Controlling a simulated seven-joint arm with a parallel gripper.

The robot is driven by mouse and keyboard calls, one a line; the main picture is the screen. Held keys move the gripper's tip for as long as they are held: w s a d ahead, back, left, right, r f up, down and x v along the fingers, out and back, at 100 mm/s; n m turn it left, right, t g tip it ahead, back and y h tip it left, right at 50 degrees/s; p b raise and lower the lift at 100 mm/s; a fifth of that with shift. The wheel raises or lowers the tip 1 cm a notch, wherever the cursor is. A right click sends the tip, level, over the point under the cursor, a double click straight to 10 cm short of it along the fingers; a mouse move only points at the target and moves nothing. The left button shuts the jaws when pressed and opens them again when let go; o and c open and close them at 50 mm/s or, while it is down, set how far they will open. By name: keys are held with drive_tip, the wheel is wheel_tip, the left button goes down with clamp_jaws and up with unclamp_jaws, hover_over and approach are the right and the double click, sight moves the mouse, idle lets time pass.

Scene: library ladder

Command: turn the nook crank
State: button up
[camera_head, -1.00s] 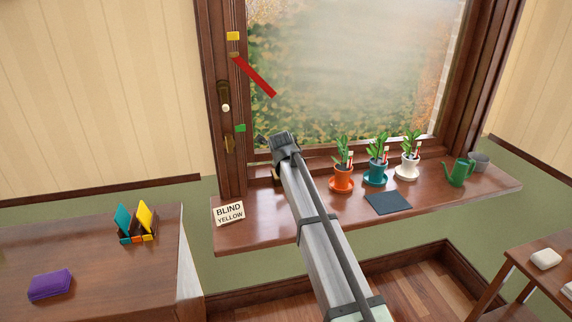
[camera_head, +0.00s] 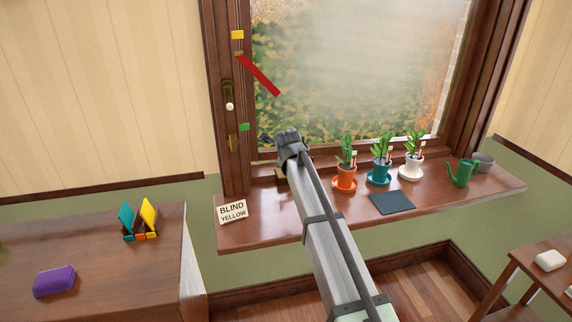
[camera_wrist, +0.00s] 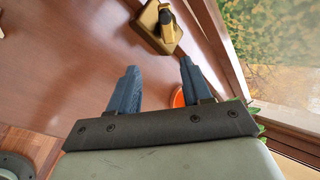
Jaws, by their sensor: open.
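A brass crank (camera_wrist: 166,20) on a square brass base sits on the window sill at the top of the wrist view. In the head view only a small brass bit of the base (camera_head: 280,174) shows beside my arm; the rest is hidden. My gripper (camera_wrist: 159,66) is open and empty, its two blue-grey fingers pointing toward the crank but apart from it. In the head view my gripper (camera_head: 288,136) is over the sill near the window. A card (camera_head: 232,211) on the sill reads BLIND YELLOW. A red pointer (camera_head: 260,76) slants down to the right from the window frame, between yellow (camera_head: 237,34) and green (camera_head: 244,127) marks.
Orange (camera_head: 346,177), teal (camera_head: 380,172) and white (camera_head: 411,167) plant pots stand right of my arm. The orange pot (camera_wrist: 178,97) shows beside a finger in the wrist view. A dark mat (camera_head: 392,203) and green watering can (camera_head: 464,173) are farther right. Bare sill (camera_head: 278,222) lies left.

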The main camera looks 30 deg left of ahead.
drive_tip(key=f+n+g+y, duration=0.1)
drive_tip(key=f+g, duration=0.1)
drive_tip(key=f, duration=0.1)
drive_tip(key=w+f+n+g+y, duration=0.1)
drive_tip(key=f+g+y, duration=0.1)
drive_tip(key=f, duration=0.1)
drive_tip(key=w+f+n+g+y, duration=0.1)
drive_tip(key=f, duration=0.3)
drive_tip(key=shift+a+n+g, duration=0.1)
drive_tip(key=shift+n+g, duration=0.3)
drive_tip(key=shift+w+f+g+y, duration=0.3)
drive_tip(key=shift+g+y, duration=0.1)
drive_tip(key=shift+y, duration=0.4)
drive_tip(key=w+y, duration=0.1)
drive_tip(key=d+n+g+y, duration=0.1)
drive_tip(key=w+n+y, duration=0.1)
drive_tip(key=shift+w+d+f, duration=0.25)
drive_tip(key=shift+w+d, duration=0.05)
drive_tip(key=w+d+y, duration=0.2)
drive_tip(key=w+d+r+n+y, duration=0.1)
drive_tip(key=w+d+y, duration=0.1)
drive_tip(key=w+y, duration=0.1)
drive_tip(key=shift+d+r, duration=0.2)
drive_tip(key=a, duration=1.3)
drive_tip(key=shift+s+a, duration=0.15)
drive_tip(key=shift+a, duration=0.15)
drive_tip(key=c, duration=0.9)
